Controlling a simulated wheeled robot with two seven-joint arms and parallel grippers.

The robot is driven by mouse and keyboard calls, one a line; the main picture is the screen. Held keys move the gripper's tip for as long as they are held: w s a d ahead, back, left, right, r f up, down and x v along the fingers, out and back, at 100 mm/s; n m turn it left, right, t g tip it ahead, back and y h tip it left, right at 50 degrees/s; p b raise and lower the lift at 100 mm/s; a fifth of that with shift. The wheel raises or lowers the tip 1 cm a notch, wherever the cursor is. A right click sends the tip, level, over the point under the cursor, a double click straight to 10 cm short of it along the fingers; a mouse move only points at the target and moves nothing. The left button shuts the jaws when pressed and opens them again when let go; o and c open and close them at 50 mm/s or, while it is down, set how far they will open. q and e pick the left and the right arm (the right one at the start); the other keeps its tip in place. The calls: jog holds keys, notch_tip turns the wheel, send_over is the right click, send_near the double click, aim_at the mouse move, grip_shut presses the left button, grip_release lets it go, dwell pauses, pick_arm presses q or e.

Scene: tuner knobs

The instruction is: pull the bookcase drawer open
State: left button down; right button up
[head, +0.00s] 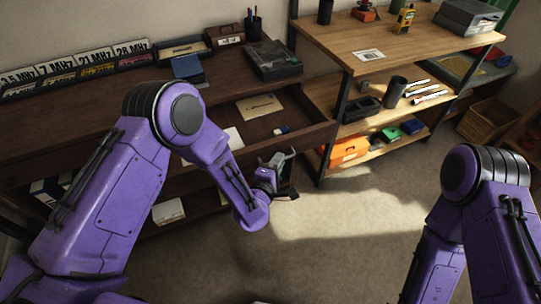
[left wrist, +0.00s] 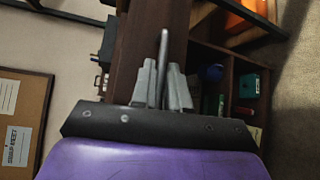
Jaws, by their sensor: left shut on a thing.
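The dark brown bookcase (head: 95,110) fills the left of the head view. Its drawer (head: 308,134) stands pulled out, with papers and a small blue-and-white item inside. My left gripper (head: 277,168) is at the drawer's front. In the left wrist view, its two grey fingers (left wrist: 162,88) are closed around a thin metal bar handle (left wrist: 163,48) on the brown drawer front (left wrist: 140,35). My right arm shows at the right of the head view, but its gripper is out of the picture.
A wooden shelf unit (head: 345,48) with black posts stands just right of the drawer. It holds an orange case (head: 346,150) low down and a dark cup (head: 396,90). A wicker basket (head: 487,120) is at far right. The carpet (head: 350,215) in front is clear.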

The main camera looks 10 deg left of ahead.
pick_arm(q)
jog(key=shift+s+d, duration=0.4)
jog(key=shift+s, duration=0.2)
jog(key=c, duration=1.2)
grip_release()
jog(key=b+v, duration=0.1)
jog(key=v, duration=0.9)
jog(key=shift+s+b, duration=0.25)
jog(key=shift+b, duration=0.05)
